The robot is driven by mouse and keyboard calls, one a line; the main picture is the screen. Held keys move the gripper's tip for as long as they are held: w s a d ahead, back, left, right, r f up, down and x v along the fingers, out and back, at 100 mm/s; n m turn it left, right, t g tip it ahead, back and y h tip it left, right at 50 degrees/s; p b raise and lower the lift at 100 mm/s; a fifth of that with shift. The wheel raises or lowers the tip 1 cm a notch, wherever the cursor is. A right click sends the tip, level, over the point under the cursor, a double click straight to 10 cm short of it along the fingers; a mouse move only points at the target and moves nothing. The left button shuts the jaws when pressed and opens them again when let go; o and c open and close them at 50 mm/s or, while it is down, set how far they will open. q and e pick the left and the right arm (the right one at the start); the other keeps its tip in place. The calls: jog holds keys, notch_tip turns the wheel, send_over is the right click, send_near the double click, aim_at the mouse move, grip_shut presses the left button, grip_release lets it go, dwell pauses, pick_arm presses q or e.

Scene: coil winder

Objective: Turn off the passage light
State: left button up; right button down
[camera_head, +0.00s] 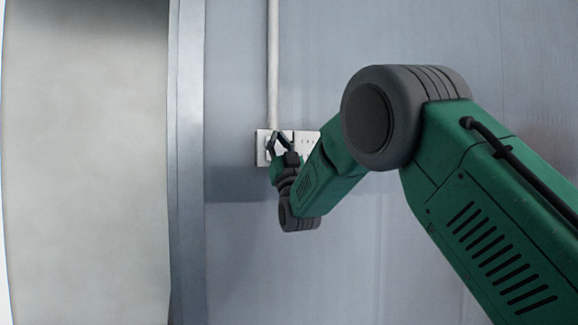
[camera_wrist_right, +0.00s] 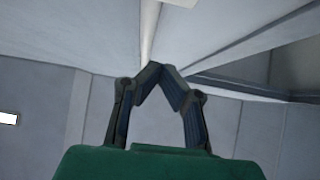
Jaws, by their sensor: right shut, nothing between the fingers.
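A white switch plate (camera_head: 261,150) is fixed to the grey wall at the foot of a vertical pipe. A second white plate (camera_head: 305,141) with small dark slots adjoins it on the right, partly hidden by my arm. My right gripper (camera_head: 273,142) is in front of the first plate and covers part of it; I cannot tell whether it touches. In the right wrist view its fingers (camera_wrist_right: 166,72) meet at the tips with nothing between them. The switch's rocker and its position are hidden or too small to tell. My left gripper is not in view.
The white pipe (camera_head: 273,60) runs up the wall from the plate. A metal door frame edge (camera_head: 187,170) stands to the left, with a pale surface beyond it. In the right wrist view a bright white rectangle (camera_wrist_right: 8,118) shows at the far left.

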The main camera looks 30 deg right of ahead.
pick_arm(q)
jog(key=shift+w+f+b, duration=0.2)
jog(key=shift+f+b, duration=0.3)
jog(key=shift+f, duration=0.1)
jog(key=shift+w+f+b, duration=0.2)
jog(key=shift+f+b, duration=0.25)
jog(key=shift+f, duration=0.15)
pick_arm(e)
jog(key=v, duration=0.8)
jog(key=shift+w, duration=0.1)
